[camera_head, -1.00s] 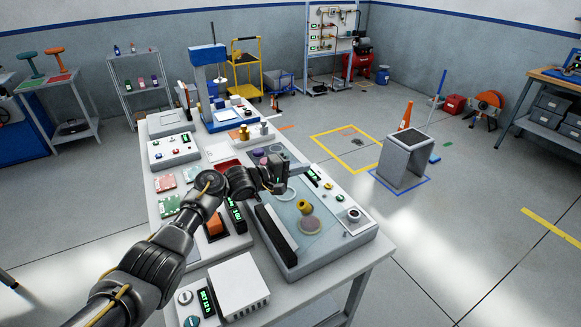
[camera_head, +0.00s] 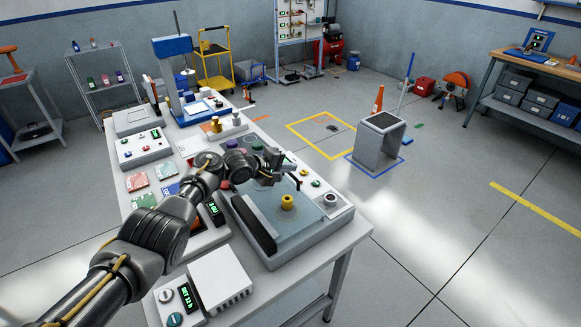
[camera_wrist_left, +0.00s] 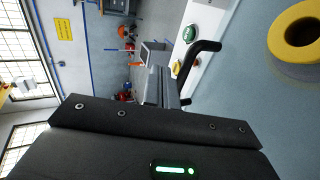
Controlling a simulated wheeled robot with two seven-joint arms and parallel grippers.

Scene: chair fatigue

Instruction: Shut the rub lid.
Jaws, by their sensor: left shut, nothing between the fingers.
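The rub machine (camera_head: 322,228) is a grey box at the near end of the table. A clear, bluish panel, which looks like its lid (camera_head: 268,208), shows over its bed; its exact tilt is hard to tell. My left gripper (camera_head: 284,177) is shut and empty above the far part of the machine. A black bent bar (camera_wrist_left: 198,62), like a handle, shows ahead of it in the left wrist view. My right gripper is out of view.
A black bar (camera_head: 252,223) lies along the machine's left side. A white box (camera_head: 220,278) and a green display unit (camera_head: 186,296) stand at the near left. Colored sample cards (camera_head: 138,181) lie farther left.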

